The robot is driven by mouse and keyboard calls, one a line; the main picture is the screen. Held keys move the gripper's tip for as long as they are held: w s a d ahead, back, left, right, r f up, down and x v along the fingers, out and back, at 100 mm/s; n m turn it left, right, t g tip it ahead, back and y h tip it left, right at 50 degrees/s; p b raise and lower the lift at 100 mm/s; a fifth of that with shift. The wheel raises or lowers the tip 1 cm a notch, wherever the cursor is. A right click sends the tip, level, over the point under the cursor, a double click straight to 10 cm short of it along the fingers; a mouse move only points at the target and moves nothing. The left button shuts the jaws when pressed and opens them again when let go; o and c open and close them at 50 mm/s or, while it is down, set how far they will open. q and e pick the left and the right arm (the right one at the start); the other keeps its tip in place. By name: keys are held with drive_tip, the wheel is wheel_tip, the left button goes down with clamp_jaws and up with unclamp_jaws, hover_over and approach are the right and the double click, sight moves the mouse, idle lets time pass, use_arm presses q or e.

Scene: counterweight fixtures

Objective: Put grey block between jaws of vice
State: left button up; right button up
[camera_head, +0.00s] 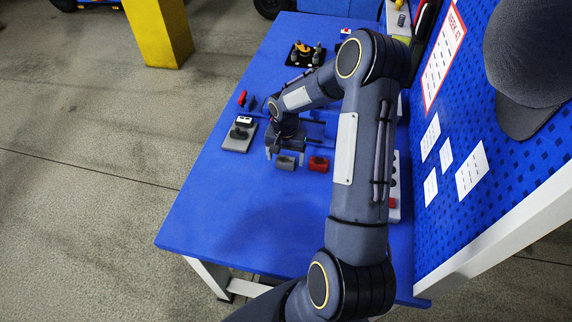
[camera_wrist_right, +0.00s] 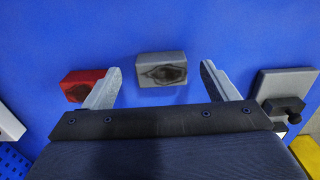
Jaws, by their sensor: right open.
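The grey block (camera_head: 286,162) lies on the blue table, beside a red block (camera_head: 319,164). My right gripper (camera_head: 285,151) points down at the grey block and is open. In the right wrist view the grey block (camera_wrist_right: 162,68) shows between the fingertips of my right gripper (camera_wrist_right: 161,68), with a gap on each side and a dark mark on its face. I cannot tell the gripper's exact height above it. The vice (camera_head: 239,134), a grey plate with dark parts, stands left of the gripper; it also shows at the right of the wrist view (camera_wrist_right: 280,90). My left gripper is out of view.
The red block (camera_wrist_right: 80,83) is close outside one finger. A black tray with small parts (camera_head: 305,54) is at the back of the table. A red-handled tool (camera_head: 242,98) lies behind the vice. A blue pegboard (camera_head: 480,150) stands at the right. The table's front left is clear.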

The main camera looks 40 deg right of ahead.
sight(285, 162)
wheel_tip(285, 162, down, 3)
drive_tip(key=shift+w+f+b, duration=0.1)
drive_tip(key=shift+f+b, duration=0.05)
drive_tip(key=shift+b, duration=0.4)
drive_tip(key=c, duration=1.2)
drive_tip(key=shift+r, duration=0.2)
